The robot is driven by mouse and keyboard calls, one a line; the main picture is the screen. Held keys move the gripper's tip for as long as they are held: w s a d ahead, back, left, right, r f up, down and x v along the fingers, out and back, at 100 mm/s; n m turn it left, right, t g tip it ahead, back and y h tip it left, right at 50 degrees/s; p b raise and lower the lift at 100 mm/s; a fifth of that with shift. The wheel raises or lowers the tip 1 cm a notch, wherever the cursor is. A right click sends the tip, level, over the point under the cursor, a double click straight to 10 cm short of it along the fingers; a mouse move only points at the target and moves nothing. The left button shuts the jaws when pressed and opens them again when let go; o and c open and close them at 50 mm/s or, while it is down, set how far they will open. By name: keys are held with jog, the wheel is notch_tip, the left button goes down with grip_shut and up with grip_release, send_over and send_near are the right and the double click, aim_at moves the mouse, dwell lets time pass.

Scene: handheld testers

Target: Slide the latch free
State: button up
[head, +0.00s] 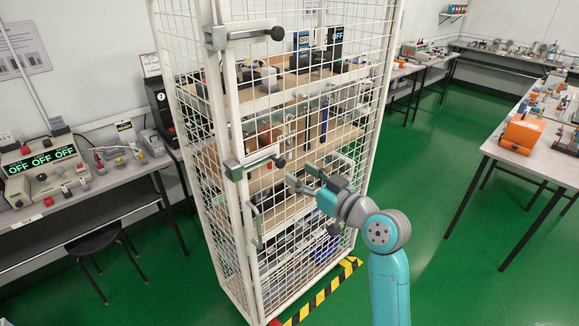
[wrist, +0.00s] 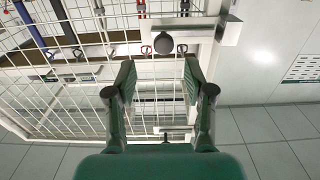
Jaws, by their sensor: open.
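A tall white mesh cage (head: 228,185) stands in front of me. A latch (head: 250,166) with a pale bolt and a dark round knob (head: 280,163) sits at mid height on its front corner post. A similar latch (head: 240,36) sits near the top. My gripper (head: 301,176) is open and empty, just right of the mid-height knob in the head view. In the wrist view, a dark knob (wrist: 163,43) shows just above and between my open fingertips (wrist: 159,72), with its bar running right to a block (wrist: 229,30). I cannot tell whether the fingers touch it.
Shelves inside the cage hold tools and devices. A bench (head: 110,185) with testers stands at left, with a dark stool (head: 95,241) by it. More benches are at right. Yellow-black tape (head: 318,300) marks the floor by the cage. Green floor at right is clear.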

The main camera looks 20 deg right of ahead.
jog(key=shift+v, duration=2.15)
jog(key=s+a+f+m+g+h, duration=0.1)
jog(key=s+a+f+m+h, duration=0.2)
jog(key=s+f, duration=0.75)
jog(key=s+a+f+m+g+h, duration=0.1)
jog(key=s+a+f+m+h, duration=0.15)
jog(key=s+f, duration=0.8)
jog(key=s+a+n, duration=0.2)
jog(key=s+a, duration=0.1)
jog(key=s, duration=2)
jog(key=shift+a+f, duration=0.2)
jog(key=shift+f, duration=0.15)
